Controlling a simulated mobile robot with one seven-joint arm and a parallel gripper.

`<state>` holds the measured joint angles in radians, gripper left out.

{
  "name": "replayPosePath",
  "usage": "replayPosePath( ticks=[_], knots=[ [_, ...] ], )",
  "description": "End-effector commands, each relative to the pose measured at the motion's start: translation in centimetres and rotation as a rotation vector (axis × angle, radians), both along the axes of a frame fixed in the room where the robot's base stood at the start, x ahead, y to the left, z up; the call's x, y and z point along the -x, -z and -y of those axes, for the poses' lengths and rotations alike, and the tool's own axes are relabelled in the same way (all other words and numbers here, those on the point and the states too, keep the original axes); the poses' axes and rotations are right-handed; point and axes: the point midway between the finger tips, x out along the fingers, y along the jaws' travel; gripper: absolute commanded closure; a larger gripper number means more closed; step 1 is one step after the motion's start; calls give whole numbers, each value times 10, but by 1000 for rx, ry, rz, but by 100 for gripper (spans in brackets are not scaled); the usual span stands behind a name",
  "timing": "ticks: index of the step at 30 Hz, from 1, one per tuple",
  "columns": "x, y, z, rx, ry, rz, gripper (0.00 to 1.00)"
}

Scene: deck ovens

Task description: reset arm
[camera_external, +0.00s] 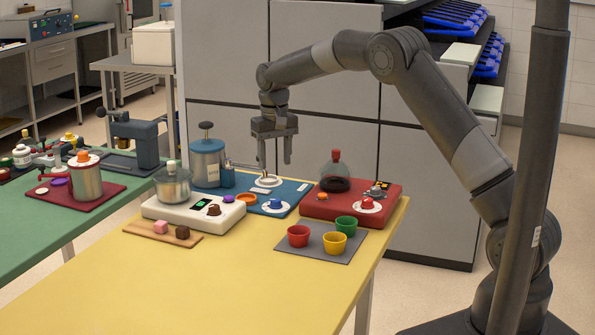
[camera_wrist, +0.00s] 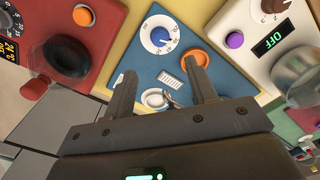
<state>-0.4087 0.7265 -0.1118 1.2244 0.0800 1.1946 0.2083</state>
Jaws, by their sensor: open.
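My gripper (camera_external: 274,150) hangs pointing down over the blue panel (camera_external: 283,190) near the back edge of the yellow table (camera_external: 190,275). Its two fingers are apart with nothing between them. In the wrist view, my gripper (camera_wrist: 160,92) spans the blue panel (camera_wrist: 185,68), with a white ring (camera_wrist: 154,98) and a pale slotted patch (camera_wrist: 172,79) beyond the fingers. A blue knob (camera_wrist: 159,37) on a white dial and an orange ring (camera_wrist: 195,58) also show there. Part of the panel is hidden behind the gripper.
A red device (camera_external: 335,207) with a dark-filled dome stands right of the panel, a white scale (camera_external: 185,212) left. A blue-grey canister (camera_external: 207,162) stands behind. Several cups, one of them red (camera_external: 298,236), sit on a grey mat (camera_external: 318,255). The table's front is clear.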

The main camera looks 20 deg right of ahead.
Motion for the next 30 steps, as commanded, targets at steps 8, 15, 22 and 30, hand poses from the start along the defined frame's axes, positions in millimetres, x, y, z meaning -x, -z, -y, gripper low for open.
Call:
replayPosePath(
  ticks=[8, 15, 22, 30],
  knots=[
    [11, -28, 18, -14, 11, 24, 48],
    [54, -95, 69, -45, 33, 89, 48],
    [110, -144, 115, -68, 48, 159, 48],
    [187, -180, 160, -79, 62, 242, 48]
  ],
)
